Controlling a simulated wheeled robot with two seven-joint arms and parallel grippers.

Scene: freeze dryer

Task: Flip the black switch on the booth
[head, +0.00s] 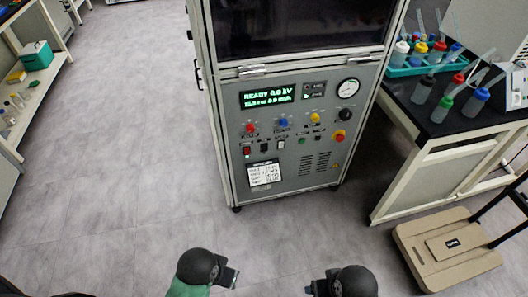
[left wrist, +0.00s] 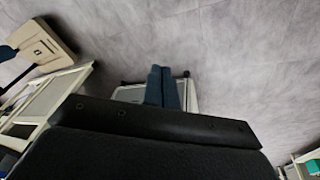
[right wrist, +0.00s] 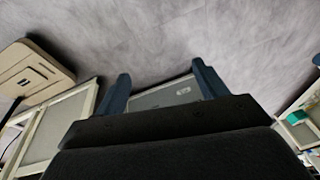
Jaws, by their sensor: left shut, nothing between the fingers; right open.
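The grey booth (head: 310,180) stands upright in the middle of the head view, its control panel facing me. A row of small switches sits under the coloured knobs: a red one (head: 247,151), the black switch (head: 264,147) and a whitish one (head: 281,145). The black switch is too small to tell its position. My left gripper (head: 231,277) is low in the head view, apart from the booth; its fingers are together and empty in the left wrist view (left wrist: 162,75). My right gripper (head: 318,286) is also low and apart from the booth; its fingers are spread and empty in the right wrist view (right wrist: 160,80).
A black-topped bench (head: 430,120) with a teal rack (head: 412,70) of bottles stands right of the booth. A beige platform cart (head: 447,248) is on the floor at right. Shelving (head: 50,75) stands at far left. The floor before the booth is clear.

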